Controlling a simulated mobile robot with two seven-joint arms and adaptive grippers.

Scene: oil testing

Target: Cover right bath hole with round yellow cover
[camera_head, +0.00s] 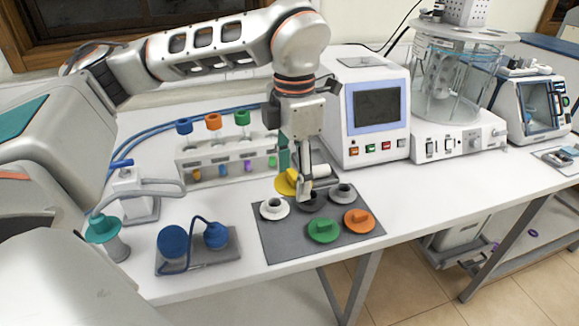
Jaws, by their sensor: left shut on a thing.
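The round yellow cover (286,184) is at the back edge of the grey mat, partly hidden by my left gripper (305,192). My left gripper points down and its fingers are shut at the cover's right side, on the yellow cover as far as I can see. I cannot tell whether the cover touches the mat. A glass-cylinder bath (452,85) on a white control base stands at the back right; its top holes cannot be made out clearly. My right gripper is not in view.
The grey mat (281,246) bears a white cover (274,208), a green cover (323,230), an orange cover (358,220) and grey pieces. A white instrument with a screen (378,110) stands behind. A tube rack (225,158) is left. The table front right is clear.

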